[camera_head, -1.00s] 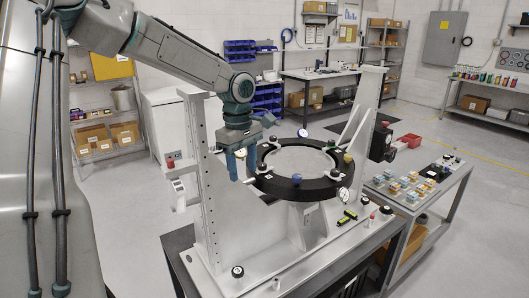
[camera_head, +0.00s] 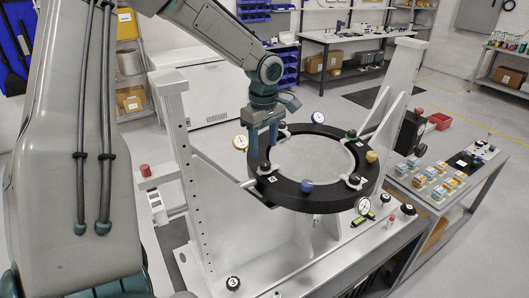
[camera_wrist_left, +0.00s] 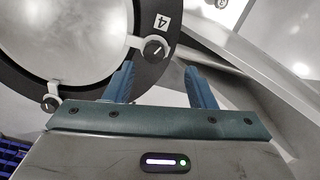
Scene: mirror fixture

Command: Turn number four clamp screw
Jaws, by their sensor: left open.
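The mirror, a pale round disc (camera_head: 308,157), sits in a black ring (camera_head: 330,196) on the light grey fixture. In the left wrist view a black clamp screw (camera_wrist_left: 154,48) with a white pointer line stands on a white clamp at the ring's rim, beside a white label reading 4 (camera_wrist_left: 162,21). My left gripper (camera_head: 263,149) points down over the ring's left edge. In the left wrist view its blue fingers (camera_wrist_left: 158,66) are spread and empty, and the number four screw shows between and just beyond the tips, apart from them. My right gripper is out of view.
Blue (camera_head: 307,186) and yellow (camera_head: 371,156) knobs and dial gauges (camera_head: 241,142) sit around the ring. The fixture's tall left upright (camera_head: 185,150) stands close to my left arm. A side table (camera_head: 460,185) with small blocks is at the right.

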